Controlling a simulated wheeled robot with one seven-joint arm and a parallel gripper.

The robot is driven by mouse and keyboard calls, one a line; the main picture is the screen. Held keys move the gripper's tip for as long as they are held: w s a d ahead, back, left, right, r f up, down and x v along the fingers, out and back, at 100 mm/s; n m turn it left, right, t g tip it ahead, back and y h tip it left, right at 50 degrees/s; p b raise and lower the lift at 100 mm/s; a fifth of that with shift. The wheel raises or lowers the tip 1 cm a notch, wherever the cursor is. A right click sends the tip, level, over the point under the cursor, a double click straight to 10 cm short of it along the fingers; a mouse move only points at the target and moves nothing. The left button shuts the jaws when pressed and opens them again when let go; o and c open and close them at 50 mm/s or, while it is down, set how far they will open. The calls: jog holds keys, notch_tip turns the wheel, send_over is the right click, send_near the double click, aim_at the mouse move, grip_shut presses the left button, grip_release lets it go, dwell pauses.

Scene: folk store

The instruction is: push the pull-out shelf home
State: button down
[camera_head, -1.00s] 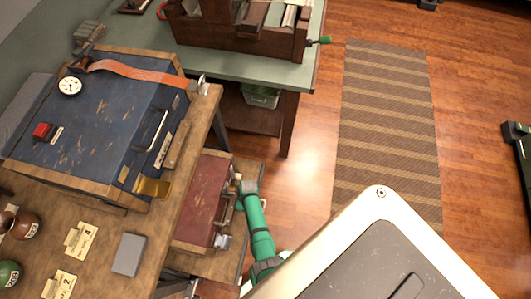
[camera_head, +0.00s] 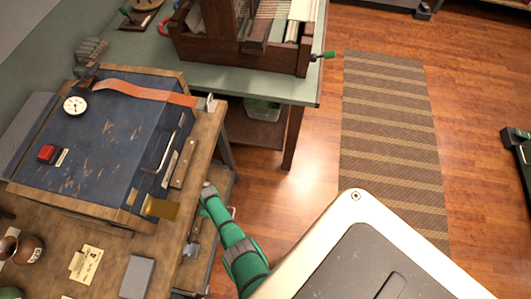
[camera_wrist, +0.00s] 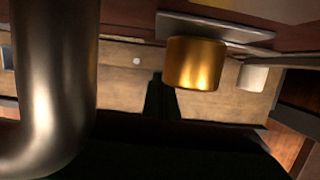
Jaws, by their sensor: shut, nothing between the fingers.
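The pull-out shelf (camera_head: 217,222) shows in the head view as a narrow wooden strip beyond the workbench's right edge; the rest is hidden under the bench top. My gripper (camera_head: 208,190), at the end of my green arm, is at the shelf's outer side, close to the bench edge. Its fingertips are small there, and I cannot tell if they touch the shelf. In the wrist view the dark, closed fingers (camera_wrist: 160,97) point at a pale wooden surface (camera_wrist: 125,75). A thick metal bar (camera_wrist: 55,80) and a brass cylinder (camera_wrist: 195,63) are close to the camera.
The workbench (camera_head: 205,135) carries a blue scratched case (camera_head: 105,140) with a dial gauge (camera_head: 75,105). A brass plate (camera_head: 160,207) juts near its edge. A green table (camera_head: 270,88) stands behind. Open floor with a striped rug (camera_head: 390,140) lies to the right.

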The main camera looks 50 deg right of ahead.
jog(key=shift+w+a+r, duration=0.15)
jog(key=shift+w+a, duration=0.3)
jog(key=shift+a, duration=0.05)
jog(key=shift+w+r, duration=0.1)
jog(key=shift+d, duration=0.1)
jog(key=shift+s+d, duration=0.2)
jog(key=shift+s, duration=0.05)
jog(key=s, duration=0.1)
jog(key=s+d, duration=0.2)
jog(key=s, duration=0.1)
jog(key=shift+d, duration=0.25)
jog(key=v, duration=0.9)
jog(key=shift+s, duration=0.2)
jog(key=shift+r, duration=0.15)
